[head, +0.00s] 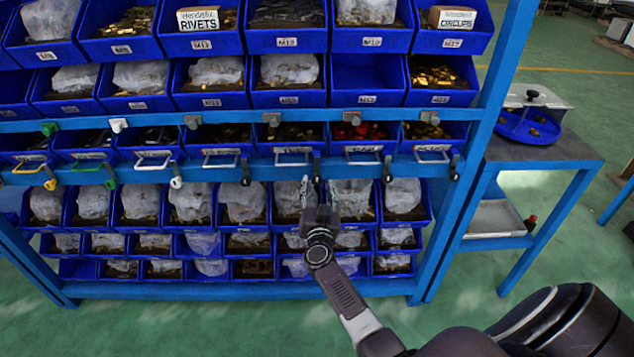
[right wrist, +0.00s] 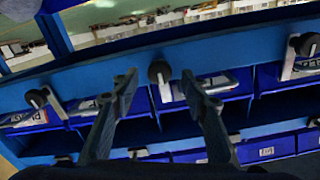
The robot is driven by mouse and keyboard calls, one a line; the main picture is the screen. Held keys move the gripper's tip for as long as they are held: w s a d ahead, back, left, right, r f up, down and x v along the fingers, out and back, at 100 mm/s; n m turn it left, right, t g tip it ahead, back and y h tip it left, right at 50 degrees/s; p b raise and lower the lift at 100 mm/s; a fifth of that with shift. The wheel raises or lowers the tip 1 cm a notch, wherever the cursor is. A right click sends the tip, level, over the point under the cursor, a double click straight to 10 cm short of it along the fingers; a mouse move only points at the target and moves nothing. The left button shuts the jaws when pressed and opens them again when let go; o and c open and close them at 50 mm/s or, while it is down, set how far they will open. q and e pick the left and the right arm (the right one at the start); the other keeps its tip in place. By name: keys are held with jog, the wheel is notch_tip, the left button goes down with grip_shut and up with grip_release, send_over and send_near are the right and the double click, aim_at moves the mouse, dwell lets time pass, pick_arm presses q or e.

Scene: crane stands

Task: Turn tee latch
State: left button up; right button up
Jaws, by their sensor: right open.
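A row of latches runs along the lower blue rail of the bin rack. A dark latch (head: 316,168) hangs on that rail just above and beside my right gripper (head: 307,188). In the right wrist view, a round black latch knob (right wrist: 159,72) shows between and beyond the two spread fingers of the right gripper (right wrist: 159,84). The fingers are open and appear apart from the knob. Other dark latches, one at right (head: 387,168), look alike; the frames do not show which one the task means. My left gripper is out of view.
Wire bin handles, such as a white one (head: 292,160), sit beside the latches. Blue bins (head: 405,213) with bagged parts fill the rack above and below the rail (head: 230,170). A side table (head: 545,150) stands at right; green floor lies in front.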

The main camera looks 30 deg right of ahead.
aim_at(317, 181)
jog(key=shift+b+x, duration=0.3)
jog(key=shift+x, duration=1.3)
jog(key=shift+c, duration=0.3)
jog(key=shift+f, duration=0.1)
grip_shut()
